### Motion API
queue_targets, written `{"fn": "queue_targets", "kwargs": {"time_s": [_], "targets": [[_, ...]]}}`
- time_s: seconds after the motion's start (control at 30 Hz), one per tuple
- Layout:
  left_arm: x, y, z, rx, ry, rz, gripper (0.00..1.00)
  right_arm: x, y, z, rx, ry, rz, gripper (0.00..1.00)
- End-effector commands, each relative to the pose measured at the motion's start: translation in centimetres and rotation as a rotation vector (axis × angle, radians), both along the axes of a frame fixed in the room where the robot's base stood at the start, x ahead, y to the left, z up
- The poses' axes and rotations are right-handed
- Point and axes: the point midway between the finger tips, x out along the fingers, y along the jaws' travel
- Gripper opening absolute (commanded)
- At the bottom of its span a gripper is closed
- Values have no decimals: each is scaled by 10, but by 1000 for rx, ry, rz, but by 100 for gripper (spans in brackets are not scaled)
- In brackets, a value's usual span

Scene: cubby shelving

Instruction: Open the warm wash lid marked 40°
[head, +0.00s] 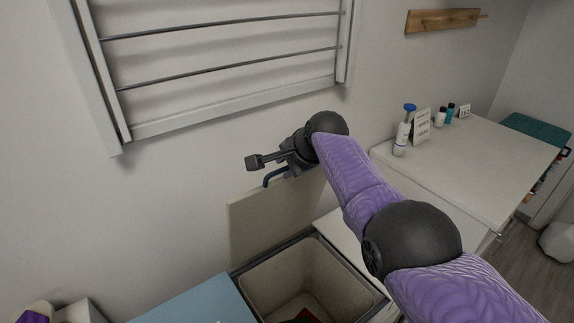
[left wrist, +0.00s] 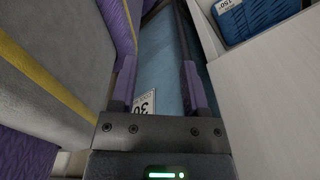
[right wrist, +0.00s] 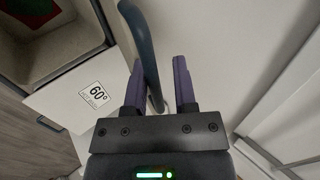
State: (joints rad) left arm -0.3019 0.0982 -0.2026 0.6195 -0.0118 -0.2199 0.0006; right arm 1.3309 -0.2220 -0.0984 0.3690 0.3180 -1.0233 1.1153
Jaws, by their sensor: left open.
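A cream lid (head: 262,215) stands raised against the wall behind an open bin (head: 322,272); its marking is not visible. A blue bar handle (head: 279,177) sits at the lid's top edge. My right gripper (head: 258,165) is beside this handle. In the right wrist view its fingers are apart (right wrist: 158,88), with the blue handle (right wrist: 142,40) close by the left finger; whether it touches is unclear. My left gripper (left wrist: 158,75) is out of the head view. In the left wrist view its fingers are apart and empty above a blue surface with a 30 label (left wrist: 146,103).
A blue lid (head: 195,303) lies shut left of the open bin. A white lid marked 60° (right wrist: 72,98) is shut on its other side. A drying rack (head: 225,60) hangs above. A white counter (head: 475,160) with bottles is at right.

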Motion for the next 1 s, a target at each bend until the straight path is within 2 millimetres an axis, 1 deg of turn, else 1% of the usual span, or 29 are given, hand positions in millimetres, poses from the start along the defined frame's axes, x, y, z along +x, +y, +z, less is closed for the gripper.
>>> {"fn": "queue_targets", "kwargs": {"time_s": [0.03, 0.17, 0.27, 0.4, 0.53, 0.63, 0.8, 1.0], "targets": [[0, 0, -1, -1, 0, 1, 59, -2, 0, -6, -2, 14, 2, 48], [1, -1, 6, -1, -2, 1, 59, -3, 0, -3, -2, 16, 2, 48], [2, -2, 23, -3, -7, 2, 59, -6, -2, 6, -1, 15, 1, 48], [5, -2, 54, -2, -13, 2, 59, -12, -7, 20, 1, 11, 2, 48], [6, -3, 77, -3, -16, 4, 59, -20, -13, 32, 1, 5, 0, 48], [6, -4, 94, -4, -17, 5, 59, -28, -19, 44, 1, 3, 0, 48], [7, -5, 108, -7, -19, 8, 59, -42, -30, 62, 1, -2, -1, 48], [8, -6, 113, -10, -22, 9, 59, -53, -37, 75, 1, -2, 0, 48]]}}
